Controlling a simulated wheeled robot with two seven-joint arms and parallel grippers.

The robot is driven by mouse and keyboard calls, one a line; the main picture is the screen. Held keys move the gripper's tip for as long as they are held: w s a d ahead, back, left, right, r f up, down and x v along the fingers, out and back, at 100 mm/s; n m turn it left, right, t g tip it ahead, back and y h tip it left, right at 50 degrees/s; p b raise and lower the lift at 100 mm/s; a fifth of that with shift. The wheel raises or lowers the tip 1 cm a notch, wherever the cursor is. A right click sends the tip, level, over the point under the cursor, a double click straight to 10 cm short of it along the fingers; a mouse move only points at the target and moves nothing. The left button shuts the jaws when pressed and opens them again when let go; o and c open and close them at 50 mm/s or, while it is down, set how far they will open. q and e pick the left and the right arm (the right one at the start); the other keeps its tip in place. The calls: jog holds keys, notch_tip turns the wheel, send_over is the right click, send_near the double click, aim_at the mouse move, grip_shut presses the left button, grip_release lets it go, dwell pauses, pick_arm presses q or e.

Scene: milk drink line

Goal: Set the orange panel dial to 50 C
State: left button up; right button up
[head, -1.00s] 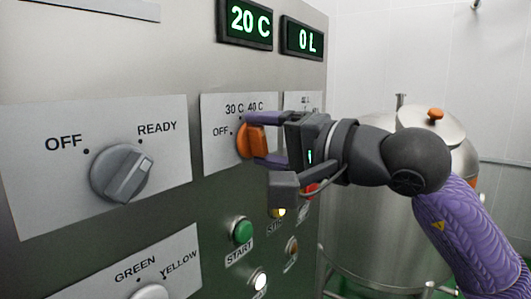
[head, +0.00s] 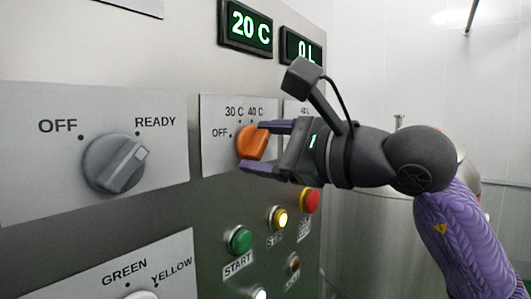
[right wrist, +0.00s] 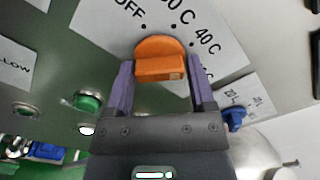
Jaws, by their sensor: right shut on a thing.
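The orange dial (head: 251,142) is on a white panel plate (head: 218,160) marked OFF, 30 C and 40 C. My right gripper (head: 262,147) is shut on the orange dial, with one purple finger above and one below it in the head view. In the right wrist view the orange dial (right wrist: 160,62) lies between the two fingers of the gripper (right wrist: 162,78). A further label right of 40 C is partly hidden by a finger. I cannot tell which mark the dial points to. The green temperature display (head: 246,26) reads 20 C. My left gripper is not in view.
A grey OFF/READY dial (head: 115,163) is to the left. A green START button (head: 239,240), a lit yellow button (head: 278,218) and a red button (head: 310,201) sit below my right gripper. A metal tank (head: 365,225) stands behind my arm.

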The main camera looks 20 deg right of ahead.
jog(key=m+b, duration=0.1)
jog(key=m, duration=0.4)
jog(key=shift+a+f+m, duration=0.1)
jog(key=shift+f+m, duration=0.05)
jog(key=shift+m, duration=0.25)
dwell(0.3)
jog(key=o, duration=1.2)
jog(key=shift+c, duration=0.2)
jog(key=shift+s, duration=0.1)
jog(key=b+v, duration=0.2)
jog(key=v, duration=0.8)
jog(key=shift+b, duration=0.35)
